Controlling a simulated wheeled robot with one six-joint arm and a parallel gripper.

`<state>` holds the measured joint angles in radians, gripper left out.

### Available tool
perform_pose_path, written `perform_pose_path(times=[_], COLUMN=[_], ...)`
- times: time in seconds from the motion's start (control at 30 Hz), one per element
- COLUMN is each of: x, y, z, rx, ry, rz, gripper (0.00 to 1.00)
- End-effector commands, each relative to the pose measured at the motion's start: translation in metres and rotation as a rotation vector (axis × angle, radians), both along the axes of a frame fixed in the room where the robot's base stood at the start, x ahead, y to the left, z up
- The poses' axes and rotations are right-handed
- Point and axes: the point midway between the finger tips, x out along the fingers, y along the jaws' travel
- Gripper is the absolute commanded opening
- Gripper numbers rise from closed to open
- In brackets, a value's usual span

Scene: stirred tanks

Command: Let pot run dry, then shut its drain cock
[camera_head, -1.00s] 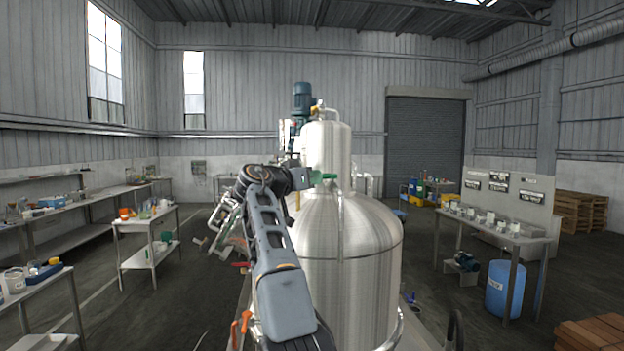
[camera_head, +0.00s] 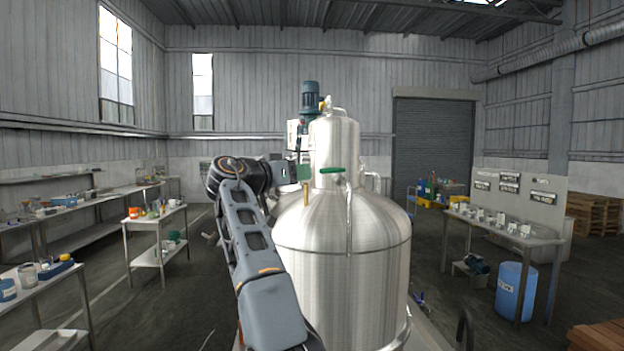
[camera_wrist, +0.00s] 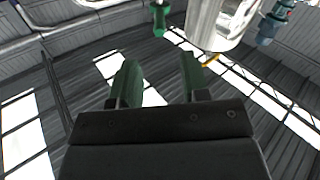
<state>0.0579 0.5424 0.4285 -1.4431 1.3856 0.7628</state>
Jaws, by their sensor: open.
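A steel stirred pot (camera_head: 345,265) stands in the middle of the head view, with a narrower steel neck (camera_head: 333,140) above its dome. A green lever handle (camera_head: 332,170) sits on a thin pipe in front of the neck. My gripper (camera_head: 304,173) is beside the neck, left of this handle. In the wrist view my gripper (camera_wrist: 160,66) has its two green fingers apart with nothing between them. A green handle (camera_wrist: 159,14) shows beyond the fingers at the top, apart from them. I cannot tell which cock is the drain, or whether liquid runs.
A small blue handle (camera_head: 419,299) is low at the pot's right. A bench with cups (camera_head: 500,230) and a blue drum (camera_head: 514,291) stand to the right. Shelved tables (camera_head: 155,222) stand left. Floor is open on both sides.

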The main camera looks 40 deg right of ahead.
Motion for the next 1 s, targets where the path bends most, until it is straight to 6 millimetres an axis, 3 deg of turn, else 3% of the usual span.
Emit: perform_pose_path(times=[0.2,0.43,0.8,0.93,1.0], x=[-0.006,-0.010,-0.010,-0.014,-0.028], y=[0.037,0.056,0.059,0.051,0.036], z=[-0.001,0.000,0.000,0.001,0.007], rx=[0.001,0.000,0.000,0.000,0.001], ry=[0.000,0.000,0.001,-0.002,-0.021], rz=[0.003,0.000,-0.001,-0.017,-0.049], gripper=[0.42,0.42,0.42,0.30,0.23])
